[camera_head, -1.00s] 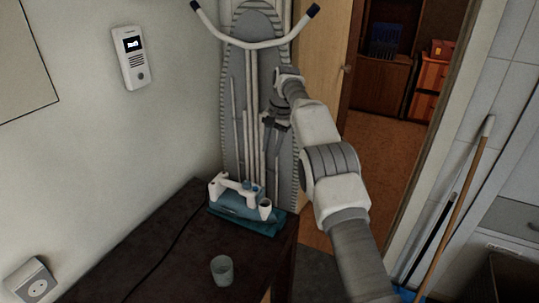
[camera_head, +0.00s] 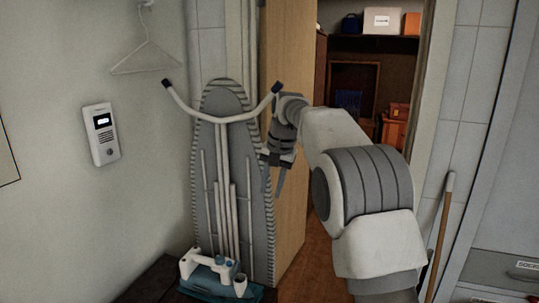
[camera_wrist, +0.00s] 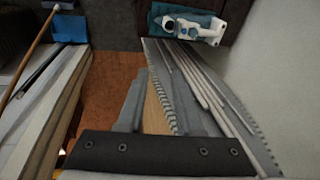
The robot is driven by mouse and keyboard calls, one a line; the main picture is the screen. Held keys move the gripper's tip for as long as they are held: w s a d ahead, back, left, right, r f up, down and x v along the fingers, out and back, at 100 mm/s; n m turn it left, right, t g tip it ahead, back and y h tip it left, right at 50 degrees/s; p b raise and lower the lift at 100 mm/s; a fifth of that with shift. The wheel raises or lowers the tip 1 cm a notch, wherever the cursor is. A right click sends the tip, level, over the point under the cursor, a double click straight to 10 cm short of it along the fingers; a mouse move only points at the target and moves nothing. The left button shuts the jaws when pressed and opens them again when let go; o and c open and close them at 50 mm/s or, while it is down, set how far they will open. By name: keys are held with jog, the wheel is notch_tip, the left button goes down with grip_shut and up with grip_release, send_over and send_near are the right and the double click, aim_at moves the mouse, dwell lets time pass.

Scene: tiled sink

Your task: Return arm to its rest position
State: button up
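My arm extends from the lower right of the head view up toward the ironing board. My gripper (camera_head: 272,188) hangs at its end with the fingers pointing down, in front of the board's right edge and the wooden door. The fingers look apart, with nothing seen between them. In the wrist view my gripper (camera_wrist: 158,100) shows a grey finger left of centre; the other finger is hard to tell from the grey board behind it.
The ironing board (camera_head: 230,150) stands upright against the wall. The blue-white iron (camera_head: 215,275) sits on the dark table below. The wooden door (camera_head: 290,215) stands open beside the doorway. A broom handle (camera_head: 440,230) leans at right. A hanger (camera_head: 145,58) and intercom (camera_head: 102,134) are on the left wall.

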jog(key=s+d+r+n+t, duration=0.1)
jog(key=s+d+r, duration=0.35)
jog(key=s, duration=0.55)
jog(key=s+d+r+t, duration=0.1)
jog(key=s+d+r, duration=0.3)
jog(key=s, duration=0.6)
jog(key=s+d+f, duration=0.1)
jog(key=s+f, duration=0.2)
jog(key=s, duration=0.3)
jog(key=s+d+f+n+t+h, duration=0.1)
jog(key=s+d+f, duration=0.1)
jog(key=s, duration=0.4)
jog(key=s+d+f+n, duration=0.1)
jog(key=s+d+f, duration=0.1)
jog(key=s+f, duration=0.2)
jog(key=s, duration=0.3)
jog(key=shift+f+h, duration=0.35)
jog(key=shift+h, duration=0.05)
jog(key=shift+w+n, duration=0.1)
jog(key=shift+n, duration=0.2)
